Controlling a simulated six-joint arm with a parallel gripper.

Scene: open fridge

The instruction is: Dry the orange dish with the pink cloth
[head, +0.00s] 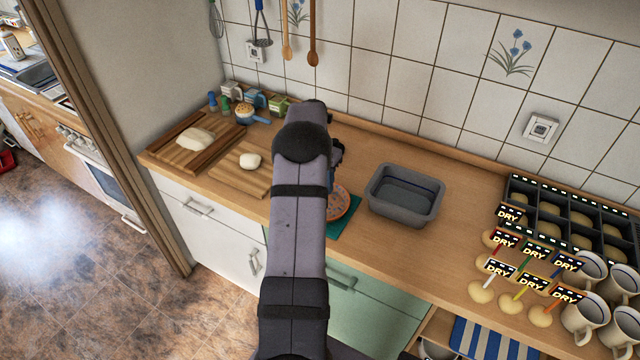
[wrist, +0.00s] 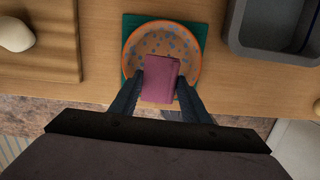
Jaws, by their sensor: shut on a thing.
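In the wrist view the orange dish (wrist: 187,45), with blue spots, lies on a teal mat (wrist: 130,35). My gripper (wrist: 162,82) is shut on the pink cloth (wrist: 160,78), a folded block held over the dish's near part. I cannot tell whether the cloth touches the dish. In the head view the dish (head: 338,203) and the teal mat (head: 346,229) show partly to the right of my arm. My arm hides the rest of the dish, and the cloth and fingertips are hidden there too.
A grey basin (head: 405,194) stands just right of the dish. Cutting boards with pale dough (head: 250,161) lie to the left. At the right are a dark rack (head: 570,215), mugs (head: 588,310) and several "DRY" labels (head: 505,240). The counter between basin and rack is clear.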

